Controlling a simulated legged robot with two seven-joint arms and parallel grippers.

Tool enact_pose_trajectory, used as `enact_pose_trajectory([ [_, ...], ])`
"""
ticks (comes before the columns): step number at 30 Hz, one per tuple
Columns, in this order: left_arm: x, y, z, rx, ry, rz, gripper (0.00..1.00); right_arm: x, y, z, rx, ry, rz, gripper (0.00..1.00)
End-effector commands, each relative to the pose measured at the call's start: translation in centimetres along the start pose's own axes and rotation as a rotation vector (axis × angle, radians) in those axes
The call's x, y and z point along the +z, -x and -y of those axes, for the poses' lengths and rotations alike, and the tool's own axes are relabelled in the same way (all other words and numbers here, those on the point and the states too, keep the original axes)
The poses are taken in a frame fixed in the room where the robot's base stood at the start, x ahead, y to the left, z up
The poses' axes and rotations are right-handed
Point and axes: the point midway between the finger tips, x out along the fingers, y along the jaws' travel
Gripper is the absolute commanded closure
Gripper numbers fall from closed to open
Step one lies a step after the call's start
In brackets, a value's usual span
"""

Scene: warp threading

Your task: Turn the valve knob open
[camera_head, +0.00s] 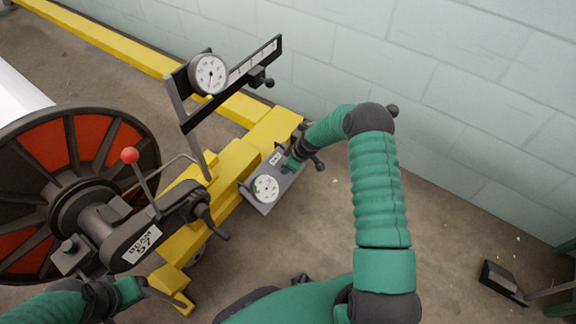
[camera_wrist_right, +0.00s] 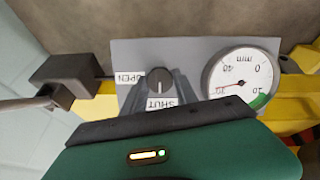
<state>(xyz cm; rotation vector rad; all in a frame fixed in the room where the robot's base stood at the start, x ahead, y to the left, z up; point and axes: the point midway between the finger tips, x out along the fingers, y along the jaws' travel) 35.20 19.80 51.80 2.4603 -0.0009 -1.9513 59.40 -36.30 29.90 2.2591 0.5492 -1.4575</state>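The valve knob (camera_wrist_right: 160,80) is a small dark round knob on a grey panel (camera_wrist_right: 205,52). Its white mark points toward the SHUT label (camera_wrist_right: 161,103); the OPEN label (camera_wrist_right: 129,78) is at its left in the wrist view. My right gripper (camera_wrist_right: 160,88) has its grey fingers on either side of the knob, and I cannot tell whether they press on it. In the head view my right gripper (camera_head: 290,165) is over the panel and hides the knob. My left gripper (camera_head: 166,297) is low at the left, its opening unclear.
A mm dial (camera_wrist_right: 240,76) sits beside the knob. The panel is on a yellow frame (camera_head: 225,165). A beam with red panels (camera_head: 92,138), a red-ball lever (camera_head: 130,156) and a gauge arm (camera_head: 232,82) stand nearby.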

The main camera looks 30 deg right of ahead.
Motion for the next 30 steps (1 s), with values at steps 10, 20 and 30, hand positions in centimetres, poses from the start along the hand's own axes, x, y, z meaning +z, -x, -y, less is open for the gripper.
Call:
enact_pose_trajectory([
  [10, 0.0, 0.0, 0.0, 0.0, -0.001, 0.0, 0.64, 0.2, -0.1, 0.1, -0.001, -0.001, 0.003, 1.0],
  [20, -0.1, 0.5, 0.0, 0.0, -0.001, 0.0, 0.64, 0.2, 0.1, 0.0, -0.018, -0.08, 0.003, 1.0],
  [30, -0.4, 1.7, 0.0, 0.0, -0.001, 0.0, 0.64, 0.3, 0.1, -0.1, -0.073, -0.336, 0.004, 1.0],
])
